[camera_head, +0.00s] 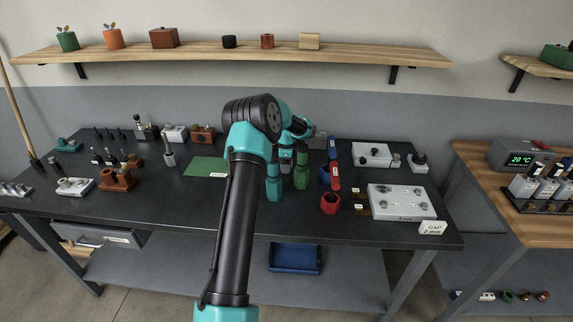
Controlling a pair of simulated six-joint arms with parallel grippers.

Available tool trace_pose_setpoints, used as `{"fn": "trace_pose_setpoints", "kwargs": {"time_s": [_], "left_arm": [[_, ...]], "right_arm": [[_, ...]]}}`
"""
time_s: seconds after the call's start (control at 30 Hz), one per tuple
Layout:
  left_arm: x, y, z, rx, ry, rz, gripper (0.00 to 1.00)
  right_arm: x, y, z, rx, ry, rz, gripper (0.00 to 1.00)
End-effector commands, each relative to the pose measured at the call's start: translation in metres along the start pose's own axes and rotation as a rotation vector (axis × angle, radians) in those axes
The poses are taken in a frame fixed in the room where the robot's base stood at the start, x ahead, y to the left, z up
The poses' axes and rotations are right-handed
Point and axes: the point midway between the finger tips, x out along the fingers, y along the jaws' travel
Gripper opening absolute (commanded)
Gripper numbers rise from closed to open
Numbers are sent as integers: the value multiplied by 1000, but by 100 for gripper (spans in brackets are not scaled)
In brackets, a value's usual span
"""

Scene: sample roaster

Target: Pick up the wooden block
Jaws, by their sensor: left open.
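A pale wooden block (310,41) sits on the upper wall shelf, right of a small reddish-brown pot. It is the clearest match for the wooden block. My left arm rises from the bottom of the view and bends over the dark bench. My left gripper (287,165) is open beyond the elbow, low over the middle of the bench and well below the shelf. Its fingers are partly hidden among small green and dark items, so their exact outline is hard to tell. It is well apart from the block. My right gripper is not in view.
The wall shelf (370,57) also holds plant pots, a brown box and a black pot. On the bench, red tools (334,176), a red cup (330,203) and a white plate (402,202) stand right of the gripper. The front middle of the bench is clear.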

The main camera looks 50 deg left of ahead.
Motion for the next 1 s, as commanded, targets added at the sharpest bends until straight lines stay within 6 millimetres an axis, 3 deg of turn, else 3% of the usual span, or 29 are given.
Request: {"fn": "trace_pose_setpoints", "kwargs": {"time_s": [0.13, 0.7, 1.0], "left_arm": [[0, 0, 0, 0, 0, 0, 67], [0, 0, 0, 0, 0, 0, 15], [-4, 0, 0, 0, 0, -2, 14]], "right_arm": [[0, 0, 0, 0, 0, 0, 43], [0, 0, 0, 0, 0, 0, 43], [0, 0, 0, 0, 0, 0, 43]]}}
